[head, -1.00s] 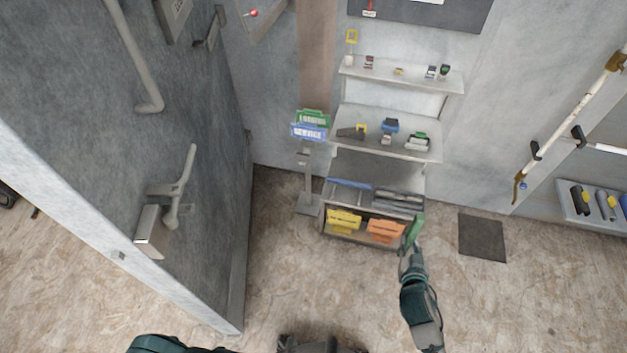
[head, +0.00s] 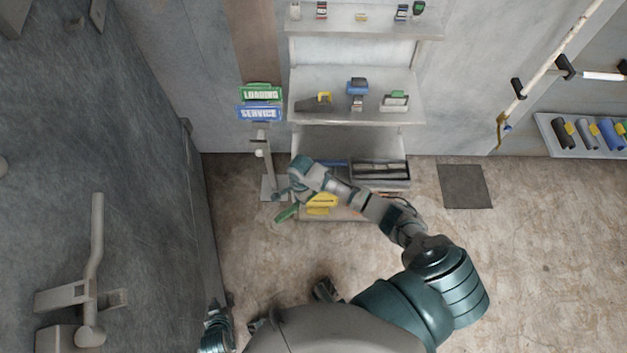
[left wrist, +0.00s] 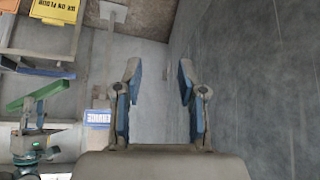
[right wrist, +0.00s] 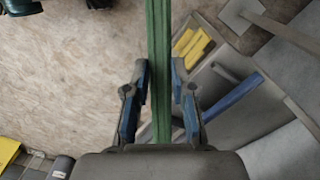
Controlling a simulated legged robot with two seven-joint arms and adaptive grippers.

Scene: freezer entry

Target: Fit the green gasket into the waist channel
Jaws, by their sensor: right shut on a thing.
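The green gasket (head: 288,213) is a straight strip, held tilted low in front of the shelf's left side. My right gripper (head: 286,198) is shut on it. In the right wrist view the gasket (right wrist: 158,30) runs lengthwise between the fingers (right wrist: 160,82). It also shows at the left of the left wrist view (left wrist: 38,93). My left gripper (left wrist: 158,75) is open and empty in the left wrist view, with grey wall beyond its fingers. I cannot pick out the waist channel for certain in any view.
A shelf unit (head: 345,117) with small tools stands against the back wall. A post beside it carries a green LOADING sign (head: 261,93) and a blue SERVICE sign (head: 259,114). The large grey door (head: 110,170) fills the left. Floor near the dark mat (head: 466,186) is clear.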

